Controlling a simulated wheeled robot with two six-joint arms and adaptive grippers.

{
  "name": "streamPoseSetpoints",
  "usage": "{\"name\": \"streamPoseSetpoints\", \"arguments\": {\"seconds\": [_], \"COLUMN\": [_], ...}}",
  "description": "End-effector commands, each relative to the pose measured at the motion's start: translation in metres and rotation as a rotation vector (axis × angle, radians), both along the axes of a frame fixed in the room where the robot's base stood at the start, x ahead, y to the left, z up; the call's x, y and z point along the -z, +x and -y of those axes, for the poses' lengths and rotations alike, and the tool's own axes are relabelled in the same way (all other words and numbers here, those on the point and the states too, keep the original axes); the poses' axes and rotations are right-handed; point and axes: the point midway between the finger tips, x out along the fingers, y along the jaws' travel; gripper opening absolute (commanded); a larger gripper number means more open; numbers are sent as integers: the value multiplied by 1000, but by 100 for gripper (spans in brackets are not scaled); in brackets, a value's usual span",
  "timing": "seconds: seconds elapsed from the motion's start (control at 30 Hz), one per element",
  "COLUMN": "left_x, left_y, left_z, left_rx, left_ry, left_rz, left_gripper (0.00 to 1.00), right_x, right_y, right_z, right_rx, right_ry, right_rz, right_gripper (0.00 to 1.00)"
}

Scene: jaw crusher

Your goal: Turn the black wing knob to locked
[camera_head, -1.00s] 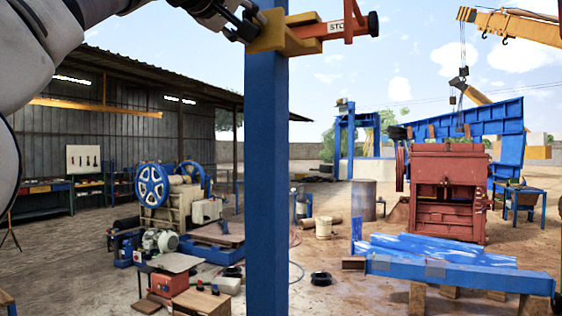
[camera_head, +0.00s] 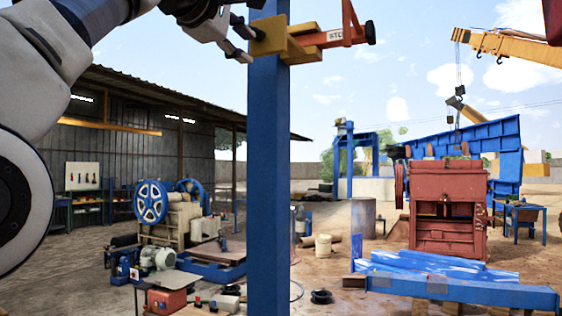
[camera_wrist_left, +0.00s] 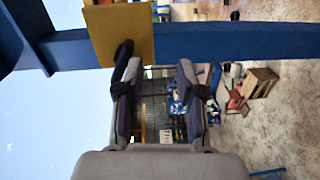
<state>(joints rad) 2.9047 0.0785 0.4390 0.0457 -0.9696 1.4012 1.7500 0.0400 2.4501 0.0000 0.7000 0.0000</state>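A yellow bracket (camera_head: 272,36) is clamped on a blue post (camera_head: 268,180), and an orange arm (camera_head: 325,38) lettered "STO" extends right from it. In the left wrist view, a black elongated part, apparently the wing knob (camera_wrist_left: 124,58), shows against the yellow bracket (camera_wrist_left: 118,32). My left gripper (camera_head: 242,43) is just left of the bracket in the head view, its two fingers apart. In the left wrist view the left gripper (camera_wrist_left: 160,68) is open, and the black part overlaps its left finger; contact cannot be told. Its lock position cannot be read. My right gripper is out of view.
A round black end piece (camera_head: 370,32) is on the orange arm's right end. A red machine (camera_head: 447,205), blue beams (camera_head: 455,285) and a flywheel machine (camera_head: 165,210) stand farther back. Open air surrounds the post at bracket height.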

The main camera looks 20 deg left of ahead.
Motion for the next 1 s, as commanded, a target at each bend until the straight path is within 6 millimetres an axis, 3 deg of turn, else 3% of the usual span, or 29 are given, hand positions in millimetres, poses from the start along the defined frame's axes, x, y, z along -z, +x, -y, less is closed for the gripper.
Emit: {"name": "streamPoseSetpoints", "arguments": {"seconds": [0.3,1.0], "left_x": [57,187], "left_y": [63,160], "left_z": [2,6], "left_rx": [5,34], "left_ry": [71,221], "left_rz": [-84,-236], "left_gripper": [38,38], "right_x": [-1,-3], "right_y": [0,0], "right_z": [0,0], "right_rx": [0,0], "right_ry": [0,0], "right_rz": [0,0], "right_gripper": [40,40]}}
